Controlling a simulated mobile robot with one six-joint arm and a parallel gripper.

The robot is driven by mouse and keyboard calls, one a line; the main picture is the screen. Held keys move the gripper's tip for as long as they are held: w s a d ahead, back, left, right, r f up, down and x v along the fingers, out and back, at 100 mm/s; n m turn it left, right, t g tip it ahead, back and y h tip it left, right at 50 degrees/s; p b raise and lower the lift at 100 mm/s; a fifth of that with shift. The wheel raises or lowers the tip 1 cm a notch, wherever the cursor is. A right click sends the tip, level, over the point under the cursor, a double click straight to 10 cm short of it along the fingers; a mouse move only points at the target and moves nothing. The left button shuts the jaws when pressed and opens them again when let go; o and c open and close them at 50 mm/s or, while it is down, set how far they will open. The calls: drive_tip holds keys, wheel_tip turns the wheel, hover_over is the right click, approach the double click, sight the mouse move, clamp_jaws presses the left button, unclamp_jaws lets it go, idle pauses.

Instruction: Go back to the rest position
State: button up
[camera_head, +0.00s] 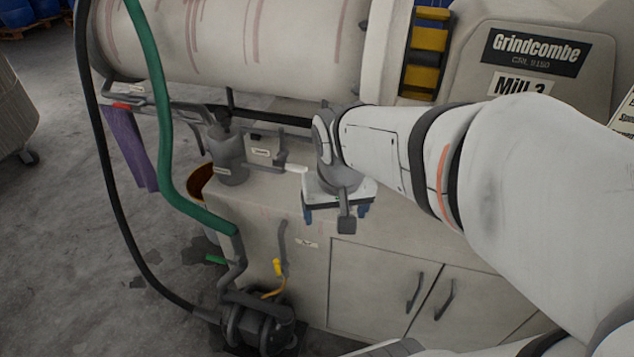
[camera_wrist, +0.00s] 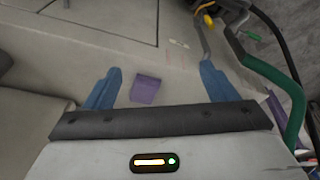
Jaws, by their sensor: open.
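My gripper (camera_head: 337,213) is at the end of my arm, in front of the mill's cabinet top in the head view. In the wrist view its two blue fingers (camera_wrist: 158,84) stand wide apart, with nothing held between them. A small purple piece (camera_wrist: 146,89), perhaps a cloth or pad, shows on the pale surface beyond the gap between the fingers. I cannot tell its distance from the fingertips. My arm hides part of the mill (camera_head: 533,52) in the head view.
The mill's cylinder (camera_head: 260,40) lies above the cabinet (camera_head: 365,285). A green hose (camera_head: 160,120) and a black hose (camera_head: 95,150) hang at left. A purple cloth (camera_head: 130,148) hangs from a rail. A pump (camera_head: 258,325) stands on the floor. Open floor (camera_head: 60,230) lies at left.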

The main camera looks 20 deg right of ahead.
drive_tip(key=shift+n+g+y, duration=0.3)
drive_tip(key=shift+n+y, duration=0.1)
drive_tip(key=shift+n, duration=0.5)
drive_tip(key=s, duration=0.1)
drive_tip(key=s+a, duration=0.1)
drive_tip(key=s, duration=0.2)
drive_tip(key=shift+a+f, duration=0.2)
drive_tip(key=shift+a, duration=0.05)
drive_tip(key=shift+r, duration=0.1)
wheel_tip(320, 180, up, 7)
drive_tip(key=p, duration=0.6)
